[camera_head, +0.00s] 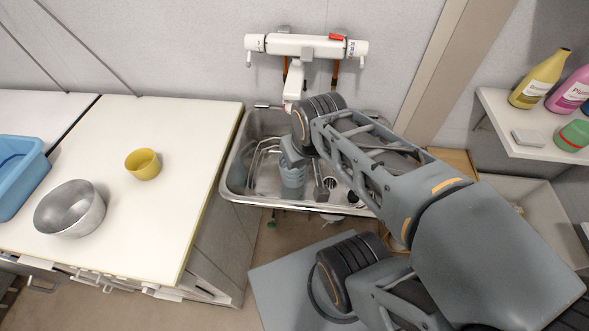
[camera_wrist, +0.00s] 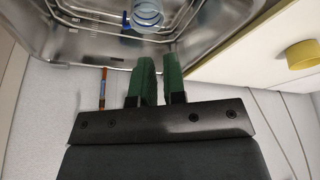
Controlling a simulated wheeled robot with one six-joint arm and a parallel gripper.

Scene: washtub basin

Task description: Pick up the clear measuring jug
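In the wrist view, the jug (camera_wrist: 147,14) shows at the top edge as pale blue rings, partly cut off by the frame. My gripper (camera_wrist: 158,58) has two green fingers with a narrow gap between them and nothing in it. The fingers are apart from the jug in the wrist view.
A white wall tap (camera_head: 305,45) hangs behind. The left counter (camera_head: 160,215) holds a yellow cup (camera_head: 143,164) and a metal bowl (camera_head: 69,209).

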